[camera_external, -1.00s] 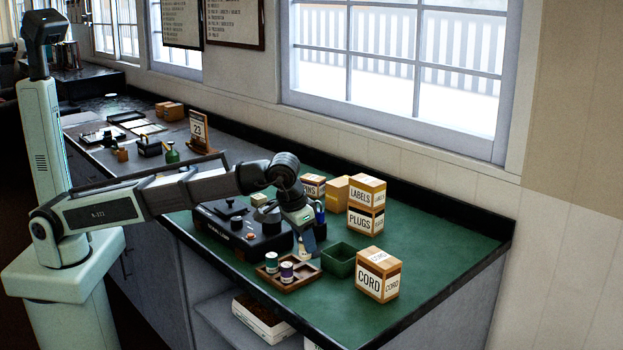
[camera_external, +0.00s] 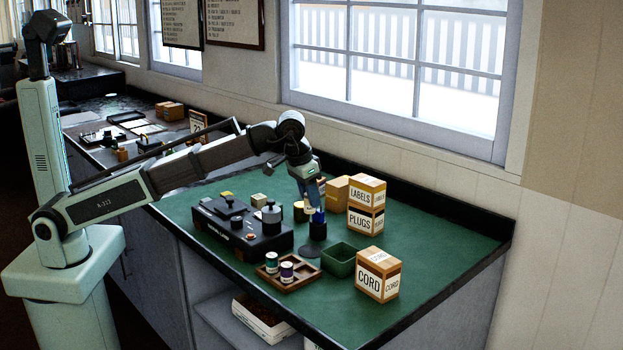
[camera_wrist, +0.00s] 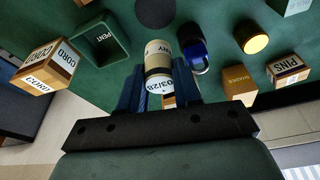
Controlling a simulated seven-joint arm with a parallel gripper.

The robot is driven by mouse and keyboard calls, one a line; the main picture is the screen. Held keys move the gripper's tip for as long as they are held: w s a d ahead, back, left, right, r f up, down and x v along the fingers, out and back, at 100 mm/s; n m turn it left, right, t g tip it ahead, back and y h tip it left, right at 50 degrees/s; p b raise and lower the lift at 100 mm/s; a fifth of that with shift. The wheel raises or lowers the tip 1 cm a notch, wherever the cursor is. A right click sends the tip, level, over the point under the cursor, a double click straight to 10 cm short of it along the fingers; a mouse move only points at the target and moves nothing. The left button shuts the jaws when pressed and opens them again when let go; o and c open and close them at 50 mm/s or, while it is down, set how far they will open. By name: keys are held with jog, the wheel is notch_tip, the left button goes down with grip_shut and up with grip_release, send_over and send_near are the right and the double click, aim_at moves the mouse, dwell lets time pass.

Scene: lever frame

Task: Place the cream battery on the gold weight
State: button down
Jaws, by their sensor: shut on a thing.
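The cream battery (camera_wrist: 158,62), a cream cylinder with a dark band and a printed label, is between the two fingers of my gripper (camera_wrist: 160,92) in the wrist view. My gripper is shut on it. In the external view my gripper (camera_external: 313,198) is over the green bench top, and I cannot clearly make out the battery there. The gold weight (camera_wrist: 256,43), a short cylinder with a yellow top, stands apart to the right in the wrist view. In the external view the gold weight (camera_external: 300,212) is just left of my fingers. Its top looks bare.
A blue cylinder (camera_wrist: 193,55) stands close beside the battery. A dark disc (camera_external: 306,250) lies on the bench. The green bin (camera_external: 341,258), CORD box (camera_external: 378,275), LABELS box (camera_external: 367,190), wooden tray (camera_external: 288,282) and black lamp device (camera_external: 240,232) stand around.

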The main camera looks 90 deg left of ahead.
jog(key=s+a+r, duration=0.2)
jog(key=a, duration=0.8)
jog(key=s+a+r, duration=0.1)
jog(key=s+a, duration=0.1)
jog(key=a, duration=0.7)
send_over(302, 204)
jog(key=shift+d+f, duration=0.15)
jog(key=shift+f, duration=4.75)
jog(key=shift+f, duration=0.1)
jog(key=c, duration=0.8)
grip_release()
jog(key=v, duration=1.2)
jog(key=shift+s, duration=0.15)
jog(key=shift+d, duration=0.1)
